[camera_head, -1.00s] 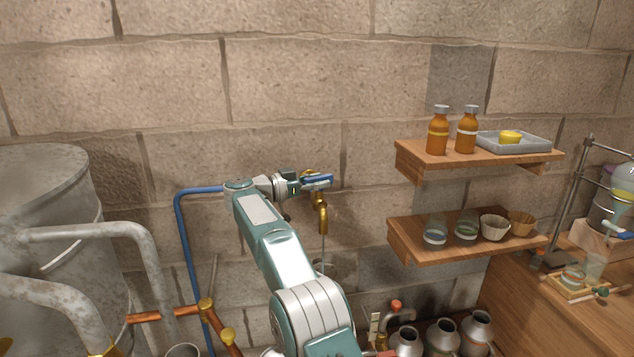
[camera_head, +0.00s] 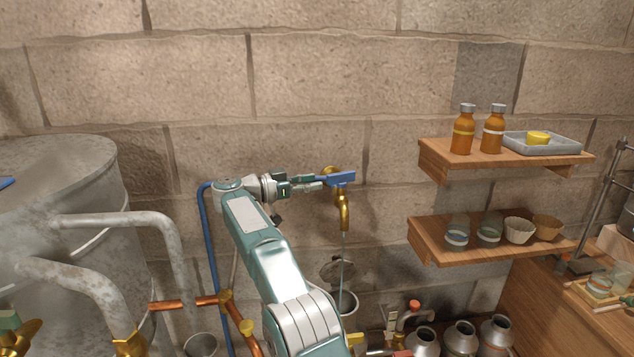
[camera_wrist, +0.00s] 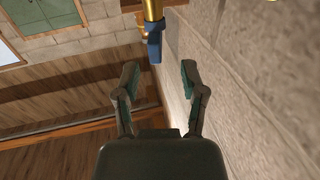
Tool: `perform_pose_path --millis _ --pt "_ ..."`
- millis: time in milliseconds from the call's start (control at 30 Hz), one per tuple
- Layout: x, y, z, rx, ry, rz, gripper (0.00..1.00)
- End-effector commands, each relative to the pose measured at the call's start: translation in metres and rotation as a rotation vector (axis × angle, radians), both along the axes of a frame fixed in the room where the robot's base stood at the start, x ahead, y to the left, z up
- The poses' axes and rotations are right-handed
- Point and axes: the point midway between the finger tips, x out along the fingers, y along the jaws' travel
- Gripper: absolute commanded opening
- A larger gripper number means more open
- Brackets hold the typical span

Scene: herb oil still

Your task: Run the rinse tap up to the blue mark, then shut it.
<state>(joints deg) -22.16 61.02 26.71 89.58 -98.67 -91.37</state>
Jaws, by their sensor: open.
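The brass rinse tap (camera_head: 343,213) with a blue lever handle (camera_head: 341,178) is on the stone wall. A thin stream of water (camera_head: 343,250) falls from its spout toward a grey open-topped vessel (camera_head: 346,303), partly hidden behind my arm. The water level and any blue mark are not visible. My gripper (camera_head: 314,183) is at the left end of the handle. In the wrist view, my gripper (camera_wrist: 159,74) is open and empty, with the handle (camera_wrist: 154,48) just beyond the fingertips, nearer the left finger.
A large grey drum (camera_head: 60,220) with pipes stands at left. A blue pipe (camera_head: 208,250) runs down the wall. Two wooden shelves (camera_head: 480,250) at right hold amber bottles (camera_head: 463,133), glass jars, cups and a tray. Several metal cans (camera_head: 459,335) stand below. The wall above the tap is clear.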

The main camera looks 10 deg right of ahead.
Motion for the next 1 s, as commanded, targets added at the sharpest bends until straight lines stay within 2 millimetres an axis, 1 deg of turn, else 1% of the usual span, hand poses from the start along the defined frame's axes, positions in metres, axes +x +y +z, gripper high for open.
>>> perform_pose_path --millis 167,1000 --pt "-0.0007 0.0018 0.0003 0.037 -0.155 0.002 0.54" --pt "-0.0045 0.0095 0.0006 0.307 -1.248 0.012 0.54"
